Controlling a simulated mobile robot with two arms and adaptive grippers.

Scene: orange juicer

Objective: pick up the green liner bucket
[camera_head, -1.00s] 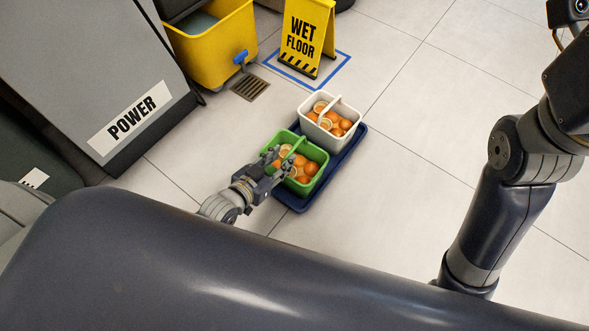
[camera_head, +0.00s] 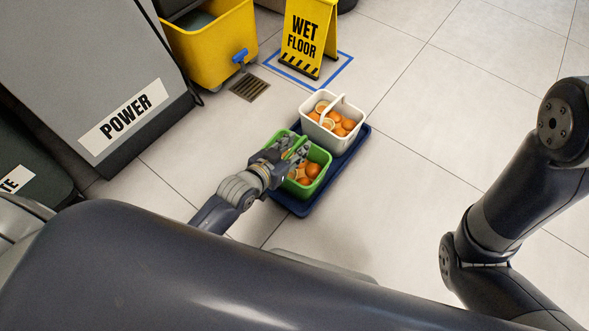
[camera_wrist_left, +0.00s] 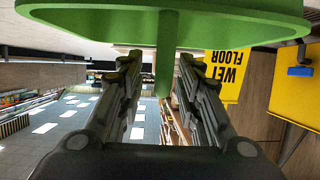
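The green liner bucket (camera_head: 316,184) stands on a dark blue tray (camera_head: 298,208) and holds oranges and cut halves. My left gripper (camera_head: 290,149) is over the bucket at its handle and hides part of it. In the left wrist view the green rim (camera_wrist_left: 90,22) crosses the top. The green handle (camera_wrist_left: 166,50) runs between the two fingers of my left gripper (camera_wrist_left: 160,75). The fingers are apart, with gaps beside the handle. My right gripper is out of view; only my right arm shows at the right.
A white bucket (camera_head: 350,101) of oranges stands behind the green one on the same tray. A yellow wet floor sign (camera_head: 309,38), a yellow mop bucket (camera_head: 215,50) and a floor drain (camera_head: 249,88) are farther back. A grey POWER cabinet (camera_head: 95,70) is at left. Floor at right is clear.

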